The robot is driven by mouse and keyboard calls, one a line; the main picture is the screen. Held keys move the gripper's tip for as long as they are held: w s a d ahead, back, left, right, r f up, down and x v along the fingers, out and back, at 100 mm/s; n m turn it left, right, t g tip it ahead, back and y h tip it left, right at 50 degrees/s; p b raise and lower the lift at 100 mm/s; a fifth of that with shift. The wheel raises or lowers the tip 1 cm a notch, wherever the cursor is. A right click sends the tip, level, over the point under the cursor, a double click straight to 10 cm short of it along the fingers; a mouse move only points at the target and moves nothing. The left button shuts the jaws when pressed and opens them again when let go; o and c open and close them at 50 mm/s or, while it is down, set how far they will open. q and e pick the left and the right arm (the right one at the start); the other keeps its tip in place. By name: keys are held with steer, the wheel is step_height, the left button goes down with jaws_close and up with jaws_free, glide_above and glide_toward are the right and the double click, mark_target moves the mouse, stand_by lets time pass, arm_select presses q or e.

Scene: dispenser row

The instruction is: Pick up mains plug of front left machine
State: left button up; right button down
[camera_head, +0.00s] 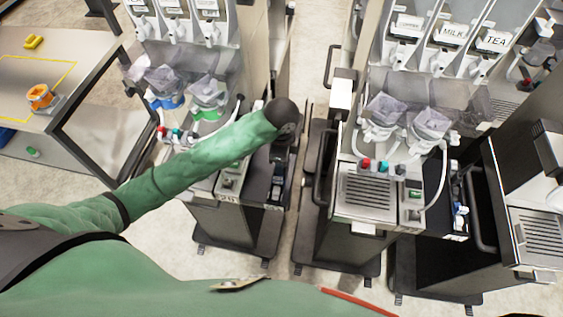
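The left machine (229,183) of the front pair stands left of the centre aisle, with a number label on its front. My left arm reaches across it from the left. My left gripper (277,188) points down at the dark right-hand side of this machine. The gripper is dark against dark, so I cannot tell whether its fingers are open or shut. I cannot make out the mains plug; the gripper and wrist cover much of that side. My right gripper is not in view.
Another machine (364,194) stands right of a narrow floor gap, with a hose and a blue-and-white fitting (460,211) on its right side. A further machine (538,236) is at the far right. A table (85,92) with an orange object (40,97) is at left.

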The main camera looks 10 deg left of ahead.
arm_select(q)
steer(key=shift+f+p, duration=0.35)
steer(key=shift+f, duration=0.55)
steer(key=shift+w+f, duration=0.1)
steer(key=shift+f, duration=0.25)
steer(key=shift+c, duration=0.4)
jaws_close()
steer(key=shift+r, duration=0.1)
